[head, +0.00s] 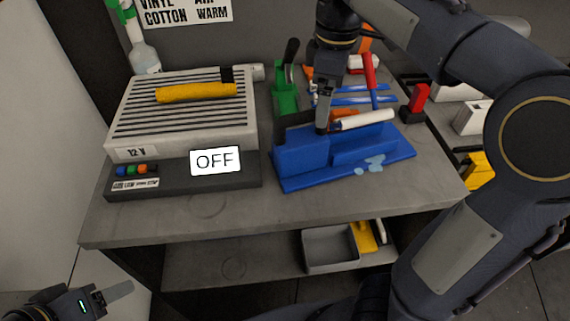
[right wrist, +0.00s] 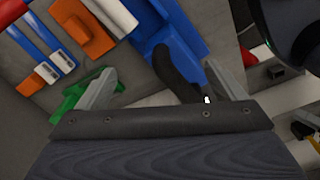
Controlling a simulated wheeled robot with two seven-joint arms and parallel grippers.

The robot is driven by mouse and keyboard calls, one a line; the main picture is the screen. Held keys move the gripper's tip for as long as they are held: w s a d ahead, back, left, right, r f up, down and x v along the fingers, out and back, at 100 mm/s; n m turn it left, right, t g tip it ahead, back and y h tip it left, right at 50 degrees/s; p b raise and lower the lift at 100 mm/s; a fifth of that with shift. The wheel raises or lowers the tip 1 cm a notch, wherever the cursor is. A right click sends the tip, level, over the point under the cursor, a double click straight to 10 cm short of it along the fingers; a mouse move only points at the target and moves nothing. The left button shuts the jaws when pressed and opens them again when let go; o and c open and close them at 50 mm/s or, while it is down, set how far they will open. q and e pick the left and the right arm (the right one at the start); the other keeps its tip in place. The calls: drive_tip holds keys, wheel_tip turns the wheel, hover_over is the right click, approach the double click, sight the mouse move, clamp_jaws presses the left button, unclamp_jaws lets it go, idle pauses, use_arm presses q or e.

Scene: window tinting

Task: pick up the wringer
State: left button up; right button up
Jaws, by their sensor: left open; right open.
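No label marks the wringer, and I cannot tell for sure which tool it is. A blue block on a blue tray (head: 300,183) sits at the right of the bench top, with a black handle (head: 293,121) at its top. My right gripper (right wrist: 165,82) is open above it. In the right wrist view the black handle (right wrist: 177,72) shows between the spread fingers, with a blue part beyond it. I cannot tell whether the fingers touch it. A white rod (head: 366,119) with orange beside it lies across the block. My left gripper (head: 104,298) is open and empty at the lower left, away from the bench.
A green tool with a black handle (head: 291,62) stands behind the blue block, near blue-and-white strips (head: 352,95) and a red upright tool (head: 370,75). A slatted 12 V unit (head: 180,125) with a yellow bar and OFF sign fills the left. A grey bin (head: 330,262) sits below.

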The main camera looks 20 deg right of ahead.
sight(321, 134)
drive_tip(key=shift+w+a+f, duration=0.15)
drive_tip(key=shift+a+f, duration=0.15)
drive_tip(key=f, duration=0.2)
drive_tip(key=f+b, duration=0.1)
drive_tip(key=f, duration=0.4)
drive_tip(key=shift+s+a+b, duration=0.1)
drive_tip(key=shift+s+b, duration=0.25)
